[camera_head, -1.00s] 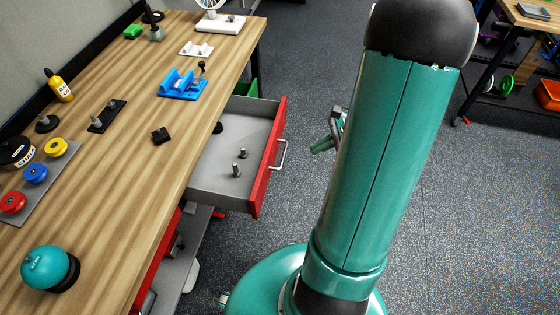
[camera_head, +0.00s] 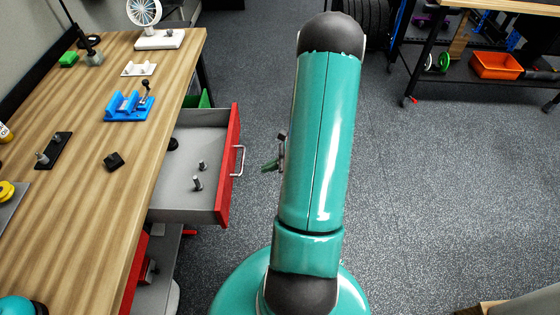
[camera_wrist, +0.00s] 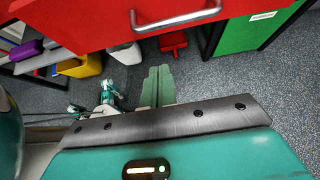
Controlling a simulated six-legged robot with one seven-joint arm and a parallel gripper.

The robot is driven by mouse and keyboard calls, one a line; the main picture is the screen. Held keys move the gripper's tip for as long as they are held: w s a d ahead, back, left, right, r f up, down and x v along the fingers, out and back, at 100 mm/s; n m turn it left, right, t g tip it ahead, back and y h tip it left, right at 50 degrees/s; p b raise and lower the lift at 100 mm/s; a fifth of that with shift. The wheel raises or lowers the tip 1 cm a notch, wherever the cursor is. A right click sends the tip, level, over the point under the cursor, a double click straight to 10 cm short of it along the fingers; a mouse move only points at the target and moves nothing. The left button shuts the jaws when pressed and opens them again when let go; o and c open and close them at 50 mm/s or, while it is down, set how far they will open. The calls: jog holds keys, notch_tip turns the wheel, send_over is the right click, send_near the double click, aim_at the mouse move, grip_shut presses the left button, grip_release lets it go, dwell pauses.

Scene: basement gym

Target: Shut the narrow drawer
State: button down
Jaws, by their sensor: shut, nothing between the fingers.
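The open drawer (camera_head: 190,212) sticks out from under the wooden workbench in the head view. It has a red front (camera_head: 229,175) and a metal bar handle (camera_head: 239,160). A few small metal bolts (camera_head: 198,180) stand in its grey tray. My gripper (camera_head: 270,166) shows only partly beside my teal arm, to the right of the handle and apart from it. In the wrist view its green fingers (camera_wrist: 157,86) are shut and empty. The red front (camera_wrist: 85,22) and handle (camera_wrist: 176,20) show at the top of that view, beyond the fingers.
The workbench top (camera_head: 150,75) holds a blue fixture (camera_head: 128,107), a small black block (camera_head: 113,161) and a white fan (camera_head: 146,15). A dark shelf with an orange bin (camera_head: 496,66) stands at the back right. The speckled floor to the right is clear.

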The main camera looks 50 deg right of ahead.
jog(key=w+a, duration=0.1)
jog(key=w, duration=0.1)
jog(key=w+a, duration=0.2)
jog(key=shift+a, duration=0.1)
dwell(0.3)
